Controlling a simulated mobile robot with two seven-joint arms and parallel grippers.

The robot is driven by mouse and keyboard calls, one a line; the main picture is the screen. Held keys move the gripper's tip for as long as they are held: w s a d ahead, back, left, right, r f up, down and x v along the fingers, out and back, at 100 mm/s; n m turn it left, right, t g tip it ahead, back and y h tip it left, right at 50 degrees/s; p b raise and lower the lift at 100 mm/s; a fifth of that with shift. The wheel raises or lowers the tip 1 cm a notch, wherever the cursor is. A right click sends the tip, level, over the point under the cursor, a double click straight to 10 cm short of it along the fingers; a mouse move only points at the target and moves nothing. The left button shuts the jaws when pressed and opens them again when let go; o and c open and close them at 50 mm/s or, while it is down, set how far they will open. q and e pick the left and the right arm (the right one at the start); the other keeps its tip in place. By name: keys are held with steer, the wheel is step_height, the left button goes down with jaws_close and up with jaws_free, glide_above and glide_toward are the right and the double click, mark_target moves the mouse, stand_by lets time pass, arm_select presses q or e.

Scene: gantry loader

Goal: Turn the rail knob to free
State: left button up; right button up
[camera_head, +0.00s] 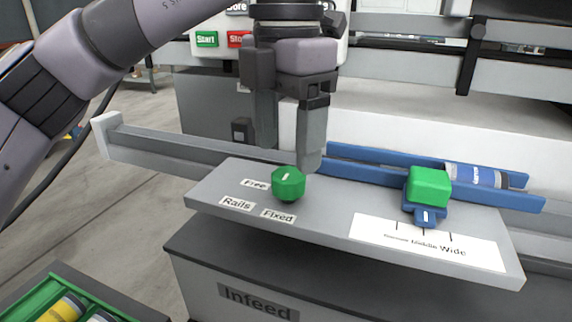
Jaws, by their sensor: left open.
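The rail knob (288,184) is a green faceted knob on the grey panel (330,205). A small pale mark shows on its top. A label reading Free (255,184) is at its left, a label reading Fixed (278,216) is just in front of it, and a Rails label (237,203) is at the front left. My left gripper (288,158) points down just above and behind the knob, its two fingers apart and nothing between them. Whether a fingertip touches the knob is hard to tell. My right gripper is not in view.
A green block slider (429,187) on a blue mount stands right of the knob, over a width scale (428,243). Blue rails (370,168) hold a blue can (475,176) behind it. Start button (207,39) is at the back. A green crate (60,300) is front left.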

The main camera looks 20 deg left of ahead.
mark_target(286, 174)
arm_select(q)
steer(key=shift+f, duration=2)
steer(key=c, duration=1.1)
